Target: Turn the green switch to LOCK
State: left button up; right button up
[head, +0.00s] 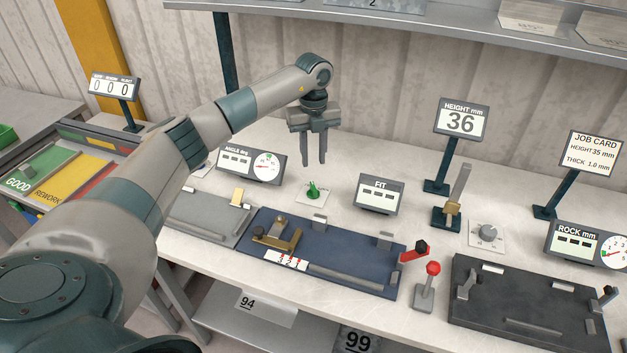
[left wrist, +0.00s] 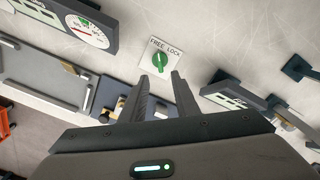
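The green switch (head: 313,190) stands on a small white plate on the bench, between the angle display and the FIT display. In the left wrist view the green switch (left wrist: 159,62) sits on its plate, labelled FREE at left and LOCK at right. Its knob stands roughly upright in that picture, so I cannot tell which setting it is at. My left gripper (head: 314,163) hangs above and just behind the switch, fingers pointing down, apart and empty. The fingertips also show in the left wrist view (left wrist: 160,80), just short of the switch. My right gripper is not in view.
The angle display (head: 250,164) stands left of the switch and the FIT display (head: 379,193) right. A blue fixture plate (head: 330,246) lies in front. A red-knobbed lever (head: 428,285), grey dial (head: 487,234) and dark fixture plate (head: 530,305) are further right.

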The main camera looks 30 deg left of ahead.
aim_at(313, 186)
pick_arm(q)
notch_tip(313, 186, down, 10)
jog(key=p, duration=0.3)
jog(key=shift+r, duration=0.2)
jog(key=shift+f+p, duration=0.3)
jog(key=shift+f, duration=0.3)
grip_shut()
